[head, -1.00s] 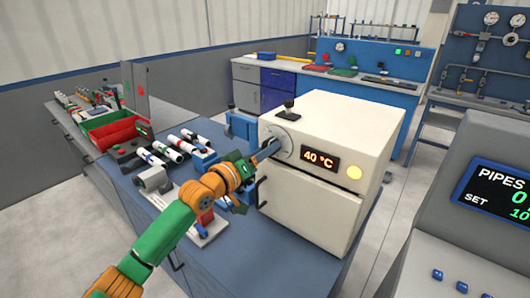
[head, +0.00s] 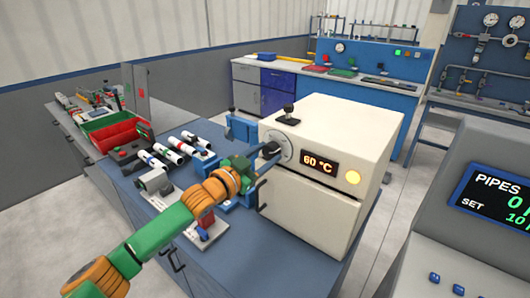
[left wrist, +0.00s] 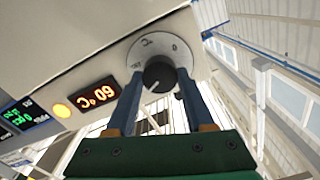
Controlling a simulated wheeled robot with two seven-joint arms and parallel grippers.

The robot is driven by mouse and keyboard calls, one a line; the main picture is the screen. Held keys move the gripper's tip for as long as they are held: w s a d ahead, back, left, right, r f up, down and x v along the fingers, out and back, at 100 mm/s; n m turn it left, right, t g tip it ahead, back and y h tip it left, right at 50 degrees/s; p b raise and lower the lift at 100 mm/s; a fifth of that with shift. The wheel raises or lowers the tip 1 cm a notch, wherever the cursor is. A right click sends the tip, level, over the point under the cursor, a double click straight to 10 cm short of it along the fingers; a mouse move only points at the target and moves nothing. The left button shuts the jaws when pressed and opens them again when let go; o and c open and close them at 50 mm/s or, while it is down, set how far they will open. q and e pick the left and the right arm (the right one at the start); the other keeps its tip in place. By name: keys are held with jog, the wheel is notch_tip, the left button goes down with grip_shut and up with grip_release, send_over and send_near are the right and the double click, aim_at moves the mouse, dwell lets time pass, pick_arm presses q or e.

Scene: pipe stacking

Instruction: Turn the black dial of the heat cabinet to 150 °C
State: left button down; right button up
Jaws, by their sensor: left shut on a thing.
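The cream heat cabinet (head: 330,150) stands on the blue bench, and its display (head: 319,162) reads 60 °C. The black dial (left wrist: 160,75) sits on a round pale scale plate (left wrist: 158,50) in the left wrist view; it also shows at the cabinet's front in the head view (head: 271,150). My left gripper (left wrist: 157,92) has its two blue fingers on either side of the dial and is shut on it. The fingers hide part of the dial in the head view. My right gripper is not in view.
A round yellow light (head: 352,177) glows beside the display. Several white pipes (head: 182,147) with coloured bands lie left of the cabinet. A red bin (head: 112,130) is further left. A grey console (head: 475,215) stands at the right.

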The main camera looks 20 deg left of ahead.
pick_arm(q)
jog(key=m+p, duration=0.1)
jog(key=m, duration=0.4)
jog(key=shift+r+m+p, duration=0.15)
jog(key=shift+m+p, duration=0.15)
jog(key=shift+p, duration=0.05)
jog(key=m+p, duration=0.1)
jog(key=m, duration=0.4)
jog(key=shift+m, duration=0.3)
jog(key=shift+c, duration=1.4)
grip_release()
